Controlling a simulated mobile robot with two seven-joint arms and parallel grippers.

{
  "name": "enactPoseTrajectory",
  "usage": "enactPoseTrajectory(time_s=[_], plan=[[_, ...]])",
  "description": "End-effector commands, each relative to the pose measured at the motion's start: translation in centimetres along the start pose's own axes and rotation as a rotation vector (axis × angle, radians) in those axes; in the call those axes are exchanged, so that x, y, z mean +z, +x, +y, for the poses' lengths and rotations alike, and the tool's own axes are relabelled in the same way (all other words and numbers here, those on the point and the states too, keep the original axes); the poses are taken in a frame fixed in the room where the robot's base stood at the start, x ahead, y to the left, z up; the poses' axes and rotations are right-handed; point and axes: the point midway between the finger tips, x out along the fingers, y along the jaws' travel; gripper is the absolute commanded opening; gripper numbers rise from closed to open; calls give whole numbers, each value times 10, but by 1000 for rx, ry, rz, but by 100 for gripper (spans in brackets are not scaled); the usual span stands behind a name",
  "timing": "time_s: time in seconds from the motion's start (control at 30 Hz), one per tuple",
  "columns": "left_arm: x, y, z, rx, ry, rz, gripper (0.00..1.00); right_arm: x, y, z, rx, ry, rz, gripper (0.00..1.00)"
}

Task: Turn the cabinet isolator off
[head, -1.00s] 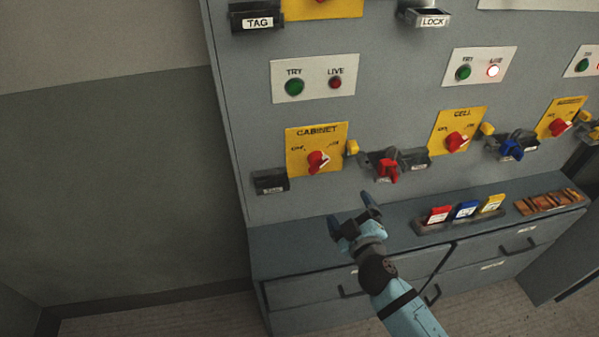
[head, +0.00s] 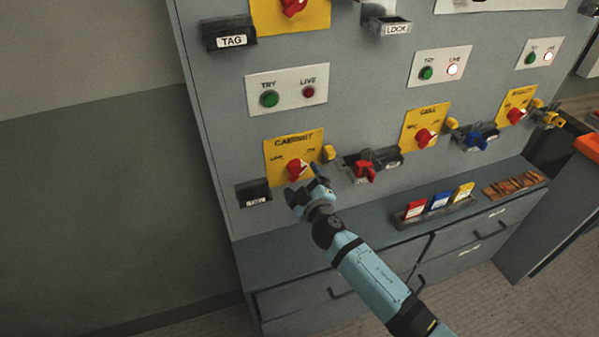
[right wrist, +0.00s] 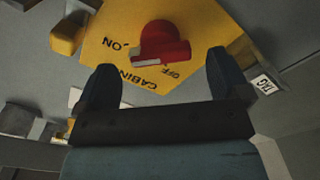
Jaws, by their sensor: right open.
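The cabinet isolator is a red rotary knob (head: 297,170) on a yellow plate (head: 277,149) marked CABINET, with OFF on the left and ON on the right. The knob's exact setting is hard to read. My right gripper (head: 305,182) is open just in front of and below the knob, partly covering the plate's lower edge. In the right wrist view the plate looks upside down, and the knob (right wrist: 165,42) lies beyond the gap between my open fingers (right wrist: 161,70), with nothing gripped. My left gripper is not in view.
Above the plate, a TRY/LIVE panel (head: 287,88) has a green button and an unlit LIVE lamp. A black holder (head: 254,192) is left of the plate; a red lock (head: 365,172) hangs to the right. Tags stand in a rack (head: 432,214) on the ledge.

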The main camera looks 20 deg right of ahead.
Motion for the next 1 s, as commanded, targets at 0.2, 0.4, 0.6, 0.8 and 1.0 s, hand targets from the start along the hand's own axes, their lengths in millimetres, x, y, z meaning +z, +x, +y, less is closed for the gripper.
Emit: enactPoseTrajectory(time_s=[0.2,0.4,0.6,0.8,1.0], plan=[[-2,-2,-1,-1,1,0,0,0,26,0,0,-1,0,94],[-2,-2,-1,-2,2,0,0,0,31,0,0,1,0,94],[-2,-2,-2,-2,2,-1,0,0,30,0,0,1,0,88],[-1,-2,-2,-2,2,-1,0,0,30,0,0,1,0,45],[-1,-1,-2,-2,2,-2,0,0,30,0,0,-8,0,45]])
